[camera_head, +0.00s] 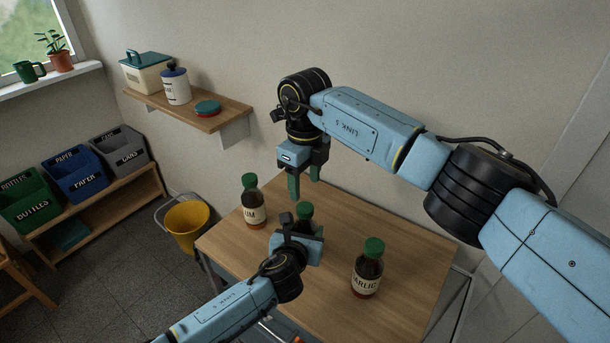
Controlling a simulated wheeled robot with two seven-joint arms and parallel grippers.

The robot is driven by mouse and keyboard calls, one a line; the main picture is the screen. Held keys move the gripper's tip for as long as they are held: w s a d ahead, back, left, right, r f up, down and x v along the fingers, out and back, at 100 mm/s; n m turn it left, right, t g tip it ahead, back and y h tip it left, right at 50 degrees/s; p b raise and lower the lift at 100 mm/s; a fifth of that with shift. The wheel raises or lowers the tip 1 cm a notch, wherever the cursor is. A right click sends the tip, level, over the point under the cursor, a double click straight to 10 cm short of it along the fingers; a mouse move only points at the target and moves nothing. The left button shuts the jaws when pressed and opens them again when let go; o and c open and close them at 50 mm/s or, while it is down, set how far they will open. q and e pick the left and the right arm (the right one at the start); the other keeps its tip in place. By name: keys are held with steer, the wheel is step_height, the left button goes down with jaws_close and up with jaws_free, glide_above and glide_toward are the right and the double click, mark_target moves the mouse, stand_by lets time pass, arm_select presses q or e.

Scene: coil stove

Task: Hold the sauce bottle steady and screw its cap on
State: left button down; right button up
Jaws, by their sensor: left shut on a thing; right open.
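The sauce bottle (305,226) is a dark bottle in the middle of the wooden table, mostly hidden behind my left gripper. Its green cap (304,209) shows at the top of it; I cannot tell whether the cap is seated tight. My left gripper (303,233) is shut on the bottle from the near side, and the bottle looks upright. My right gripper (305,188) is open and points down, its two green fingers just above the cap, with nothing visible between them.
On the table (408,240), a green-capped bottle (253,207) stands left and a GARLIC bottle (367,276) stands right, close to my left gripper. A wall shelf (225,119) holds containers. A yellow bucket (187,220) and labelled bins (75,172) are at the left.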

mark_target(305, 207)
step_height(305, 207, down, 7)
steer(key=shift+f, duration=0.1)
stand_by(0.3)
steer(key=c, duration=1)
steer(key=o, duration=1.2)
steer(key=shift+c, duration=0.2)
step_height(305, 207, up, 12)
